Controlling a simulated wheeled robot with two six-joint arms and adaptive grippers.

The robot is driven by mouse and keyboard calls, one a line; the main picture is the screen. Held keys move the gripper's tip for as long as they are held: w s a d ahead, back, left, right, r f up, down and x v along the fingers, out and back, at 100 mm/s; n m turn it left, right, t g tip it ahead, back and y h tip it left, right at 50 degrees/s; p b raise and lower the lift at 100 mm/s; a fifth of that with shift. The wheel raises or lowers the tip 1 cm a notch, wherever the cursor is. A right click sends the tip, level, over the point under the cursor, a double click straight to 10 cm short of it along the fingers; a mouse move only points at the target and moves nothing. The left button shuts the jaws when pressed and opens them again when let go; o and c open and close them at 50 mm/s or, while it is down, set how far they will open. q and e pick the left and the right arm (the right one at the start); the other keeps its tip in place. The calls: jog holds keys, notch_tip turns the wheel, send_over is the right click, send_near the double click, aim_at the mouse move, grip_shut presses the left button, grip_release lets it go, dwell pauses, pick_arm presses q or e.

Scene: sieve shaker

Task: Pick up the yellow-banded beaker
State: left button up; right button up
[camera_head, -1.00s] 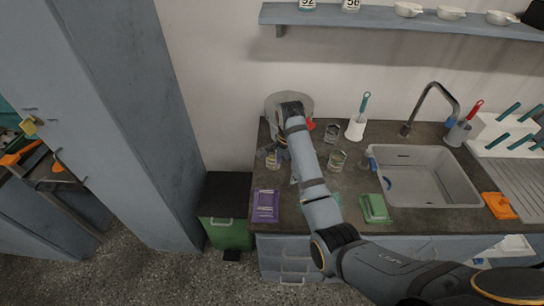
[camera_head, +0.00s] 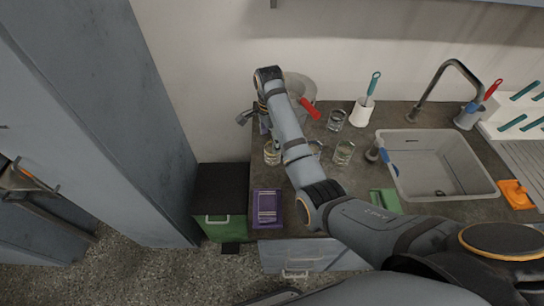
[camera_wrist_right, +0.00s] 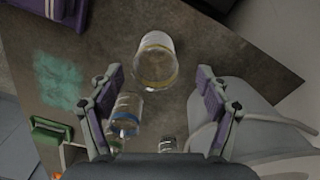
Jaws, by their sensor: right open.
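The yellow-banded beaker (camera_head: 271,153) stands upright near the left end of the counter, clear glass with a yellow band. In the right wrist view the beaker (camera_wrist_right: 157,62) is ahead of the fingertips, roughly centred between them, and apart from both. My right gripper (camera_wrist_right: 159,78) is open and empty, its purple-padded fingers spread. In the head view the right gripper (camera_head: 258,118) is partly hidden by its own wrist, above and behind the beaker. My left gripper is out of view.
A blue-banded beaker (camera_wrist_right: 125,116) is close to one right finger. Other beakers (camera_head: 343,152) (camera_head: 336,120) stand to the right. A purple pack (camera_head: 267,207) lies in front, near the counter's edge.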

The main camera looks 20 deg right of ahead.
jog(key=f, duration=0.3)
jog(key=f+p, duration=0.1)
jog(key=shift+s+d+f, duration=0.3)
jog(key=shift+d, duration=0.05)
jog(key=shift+w+f, duration=0.1)
jog(key=shift+f, duration=0.15)
jog(key=c, duration=1.2)
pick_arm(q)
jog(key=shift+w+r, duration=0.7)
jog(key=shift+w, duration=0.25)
pick_arm(e)
jog(key=shift+c, duration=0.3)
jog(key=shift+r, duration=0.2)
